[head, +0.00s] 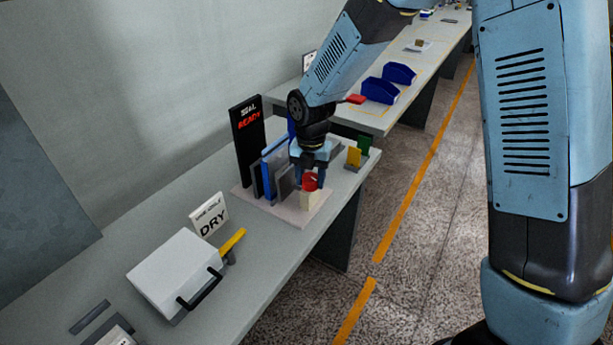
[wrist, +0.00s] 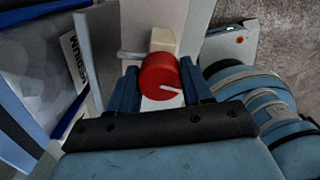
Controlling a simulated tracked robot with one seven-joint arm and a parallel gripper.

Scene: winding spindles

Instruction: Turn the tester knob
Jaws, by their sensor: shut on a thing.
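The tester knob (wrist: 159,77) is a red round knob with a white pointer line, at the centre of the wrist view. It also shows as a small red shape in the head view (head: 309,182), at the front of the tester base (head: 243,191). A cream block (wrist: 163,39) is beside the knob. My gripper (wrist: 160,88) is shut on the knob, one blue finger on each side. In the head view my gripper (head: 308,172) reaches down over the tester and partly hides the knob. In the wrist view the pointer line runs to the right.
A black sign (head: 247,140) reading READY and upright grey and blue plates (head: 272,168) stand left of my gripper. Yellow (head: 354,157) and green blocks are to the right. A white box (head: 175,270) with a black handle and a DRY sign (head: 209,214) stand nearer on the bench.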

